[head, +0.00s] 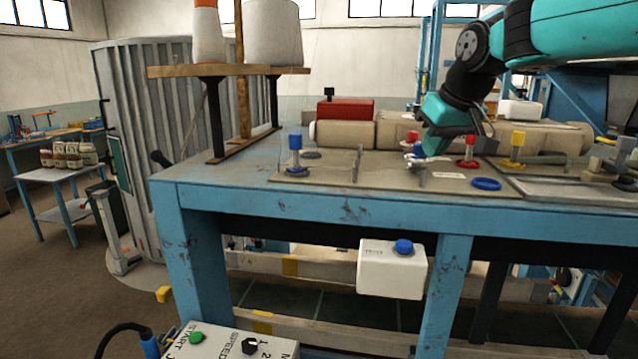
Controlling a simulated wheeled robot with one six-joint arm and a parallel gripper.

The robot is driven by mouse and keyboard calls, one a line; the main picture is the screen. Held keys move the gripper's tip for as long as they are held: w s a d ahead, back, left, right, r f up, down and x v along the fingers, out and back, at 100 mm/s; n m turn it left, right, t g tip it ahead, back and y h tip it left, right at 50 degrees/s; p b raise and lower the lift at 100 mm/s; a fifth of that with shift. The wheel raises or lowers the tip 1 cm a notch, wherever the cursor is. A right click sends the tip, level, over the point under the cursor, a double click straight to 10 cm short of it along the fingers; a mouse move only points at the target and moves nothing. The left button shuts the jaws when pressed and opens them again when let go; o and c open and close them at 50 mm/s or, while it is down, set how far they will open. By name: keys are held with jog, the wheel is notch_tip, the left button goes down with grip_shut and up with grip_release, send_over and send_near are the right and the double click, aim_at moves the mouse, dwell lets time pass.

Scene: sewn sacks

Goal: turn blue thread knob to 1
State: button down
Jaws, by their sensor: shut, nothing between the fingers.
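Several thread knobs on posts stand along the blue table's (330,203) top. A red knob (468,150) and a yellow knob (516,149) stand farther right. No number marks on these knobs can be read from here.
A blue ring (486,184) lies near the table's front edge. A white box with a blue button (404,246) hangs below. Beige rolls (346,134) and a red box (345,109) lie behind. A wooden shelf with thread cones (207,38) rises at left. A control box (222,342) stands in front.

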notch_tip(320, 180, up, 6)
jog(key=p, duration=0.5)
jog(key=shift+w+r, duration=0.1)
jog(key=f+g+b, duration=0.1)
jog(key=b, duration=0.1)
jog(key=f+b, duration=0.2)
jog(key=w+f+g+b, duration=0.1)
jog(key=f+b, duration=0.1)
jog(key=shift+g+h, duration=0.3)
jog(key=shift+h, duration=0.1)
jog(key=shift+f+b, duration=0.4)
jog(key=shift+f, duration=0.15)
